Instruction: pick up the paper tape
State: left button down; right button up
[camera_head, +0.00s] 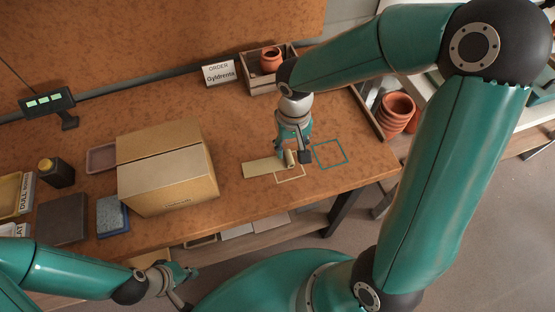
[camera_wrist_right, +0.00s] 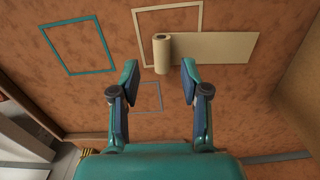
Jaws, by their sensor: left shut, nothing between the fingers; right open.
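The paper tape is a cream roll (camera_head: 291,158) with a flat strip unrolled to its left on the brown table; in the right wrist view the roll (camera_wrist_right: 162,54) lies at one end of the strip. My right gripper (camera_head: 294,153) is over the roll and partly hides it in the head view. In the right wrist view my right gripper (camera_wrist_right: 159,70) is open, and the roll shows just beyond and between its fingertips, not gripped. My left gripper (camera_head: 180,274) is low at the front of the head view, away from the tape, shut and empty.
A cardboard box (camera_head: 168,168) stands left of the tape. A cream outline (camera_head: 291,180) lies partly under the tape, and a teal outline (camera_head: 330,154) lies to its right. A crate (camera_head: 264,84) with a terracotta pot and an order sign (camera_head: 218,73) stand behind.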

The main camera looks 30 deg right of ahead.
aim_at(289, 156)
notch_tip(289, 156, down, 4)
jog(key=shift+w+a+r, duration=0.1)
jog(key=shift+r, duration=0.15)
jog(key=c, duration=0.8)
jog(key=shift+r, duration=0.1)
jog(key=shift+c, duration=0.2)
